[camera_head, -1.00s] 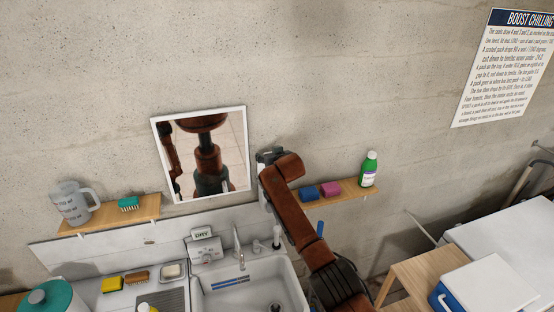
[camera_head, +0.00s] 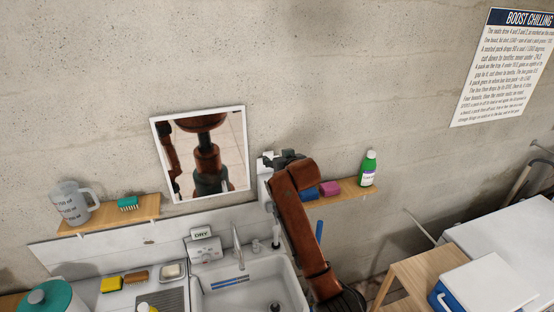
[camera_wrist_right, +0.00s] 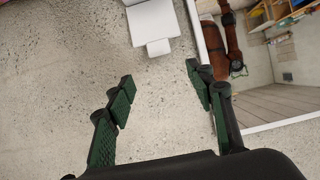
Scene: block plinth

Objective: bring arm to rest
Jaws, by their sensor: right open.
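My right arm (camera_head: 306,230) rises from the bottom of the head view, brown-red with dark joints. Its gripper (camera_head: 280,160) is near the wall, between the mirror and the right shelf. In the right wrist view the gripper (camera_wrist_right: 158,85) shows two green-padded fingers spread wide apart with nothing between them. A white wall-mounted box (camera_wrist_right: 152,22) is beyond the fingers, and the mirror (camera_wrist_right: 262,60) is to the right. My left gripper is not in view.
The mirror (camera_head: 198,154) hangs above the sink (camera_head: 255,290). The right shelf (camera_head: 345,196) holds a green bottle (camera_head: 368,168), a pink block (camera_head: 331,188) and a blue block (camera_head: 309,193), partly hidden by my arm.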

